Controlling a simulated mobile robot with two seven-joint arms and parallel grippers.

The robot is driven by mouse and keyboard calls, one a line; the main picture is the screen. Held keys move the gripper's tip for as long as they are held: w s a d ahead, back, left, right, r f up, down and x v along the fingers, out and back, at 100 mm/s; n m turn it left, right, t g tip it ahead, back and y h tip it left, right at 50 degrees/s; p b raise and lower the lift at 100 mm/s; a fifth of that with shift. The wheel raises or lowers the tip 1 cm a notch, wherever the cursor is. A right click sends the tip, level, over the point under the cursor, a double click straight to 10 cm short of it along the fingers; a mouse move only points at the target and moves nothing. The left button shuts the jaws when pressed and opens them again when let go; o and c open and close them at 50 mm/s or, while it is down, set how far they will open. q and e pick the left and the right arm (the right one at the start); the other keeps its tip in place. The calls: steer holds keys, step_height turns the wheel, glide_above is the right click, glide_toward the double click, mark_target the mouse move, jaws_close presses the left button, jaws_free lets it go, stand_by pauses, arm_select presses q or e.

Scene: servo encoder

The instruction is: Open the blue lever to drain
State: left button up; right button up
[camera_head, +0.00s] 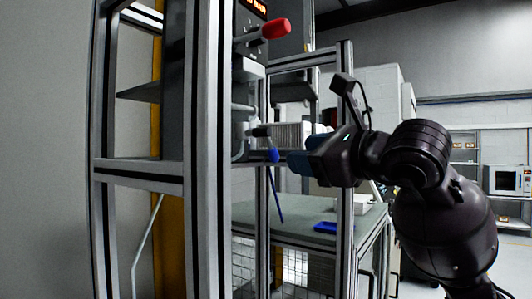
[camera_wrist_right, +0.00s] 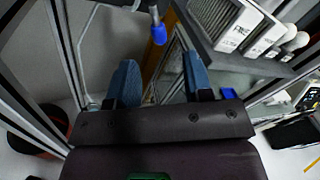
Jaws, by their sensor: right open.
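The blue lever is a small handle with a blue tip (camera_head: 273,155), low on the equipment mounted in the metal frame. In the right wrist view its blue tip (camera_wrist_right: 158,33) lies ahead of the fingers, roughly in line with the gap between them. My right gripper (camera_head: 294,162) has blue fingers and is just to the right of the lever in the head view. It is open and empty, with its fingers apart in the wrist view (camera_wrist_right: 159,65). I see no clear contact with the lever. My left gripper is not in view.
A red-tipped lever (camera_head: 275,28) is higher on the equipment. Aluminium posts (camera_head: 207,150) stand close on the left. A thin blue tube (camera_head: 276,198) hangs below the blue lever. A grey table (camera_head: 297,222) holding a blue object (camera_head: 325,227) is behind. Shelves (camera_head: 465,185) stand far right.

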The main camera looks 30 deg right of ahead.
mark_target(276, 154)
steer(key=w+p, duration=0.1)
steer(key=w, duration=0.2)
steer(key=w+a, duration=0.1)
steer(key=w, duration=0.2)
steer(key=w+p, duration=0.1)
steer(key=w, duration=0.2)
steer(key=shift+w+a+p, duration=0.35)
steer(key=shift+a, duration=0.05)
jaws_close()
